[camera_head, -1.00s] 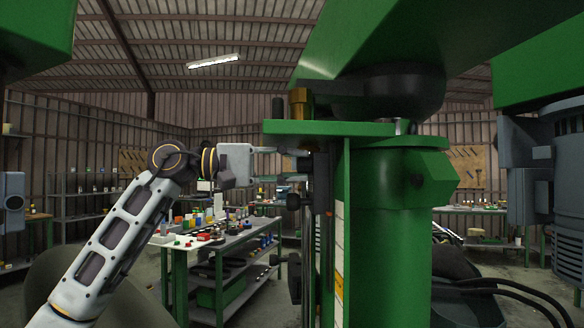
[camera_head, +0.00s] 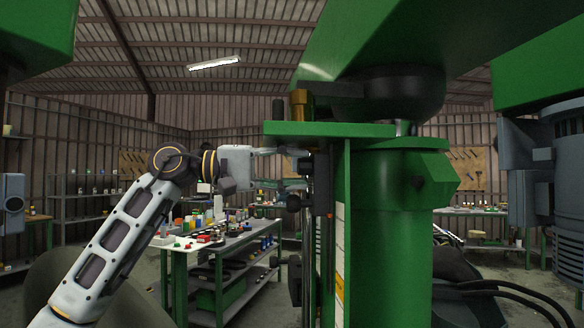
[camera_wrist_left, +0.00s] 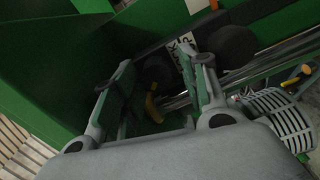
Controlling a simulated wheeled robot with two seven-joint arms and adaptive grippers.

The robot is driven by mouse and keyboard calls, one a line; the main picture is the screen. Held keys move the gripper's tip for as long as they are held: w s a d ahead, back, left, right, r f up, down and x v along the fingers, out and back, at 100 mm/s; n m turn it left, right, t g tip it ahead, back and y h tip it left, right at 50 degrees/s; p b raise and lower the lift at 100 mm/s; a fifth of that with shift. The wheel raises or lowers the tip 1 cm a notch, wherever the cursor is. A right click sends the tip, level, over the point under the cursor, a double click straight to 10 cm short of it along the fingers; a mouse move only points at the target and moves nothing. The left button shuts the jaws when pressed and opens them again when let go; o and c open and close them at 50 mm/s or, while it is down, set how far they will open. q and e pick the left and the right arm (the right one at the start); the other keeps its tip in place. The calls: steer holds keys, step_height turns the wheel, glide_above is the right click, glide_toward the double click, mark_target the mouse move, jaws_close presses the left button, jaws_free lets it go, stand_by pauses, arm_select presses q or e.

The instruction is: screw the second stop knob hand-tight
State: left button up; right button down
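My left gripper (camera_head: 296,168) reaches in from the left beside the green machine column. Its two fingers are spread apart, one above the other. In the left wrist view the fingers (camera_wrist_left: 163,85) are also apart, with one dark round knob (camera_wrist_left: 155,70) between them, close to the right finger; I cannot tell whether they touch. A second dark knob (camera_wrist_left: 232,46) lies outside the right finger. In the head view a black knob (camera_head: 294,203) sticks out just below the lower finger. The knob between the fingers is mostly hidden there. My right gripper is not in view.
A green plate (camera_head: 330,129) juts out just above my gripper. The green column (camera_head: 390,240) stands to the right. A workbench (camera_head: 215,245) with bottles and small parts stands behind my arm. Yellow-tipped parts lie near the rods in the wrist view.

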arm_select(q)
steer(key=shift+a+r, duration=0.1)
steer(key=shift+r, duration=0.2)
steer(key=s+a, duration=0.1)
steer(key=a, duration=0.7)
steer(key=shift+f, duration=0.2)
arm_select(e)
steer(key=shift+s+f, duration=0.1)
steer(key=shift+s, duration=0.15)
arm_select(q)
steer(key=shift+d, duration=0.1)
steer(key=shift+c, duration=0.3)
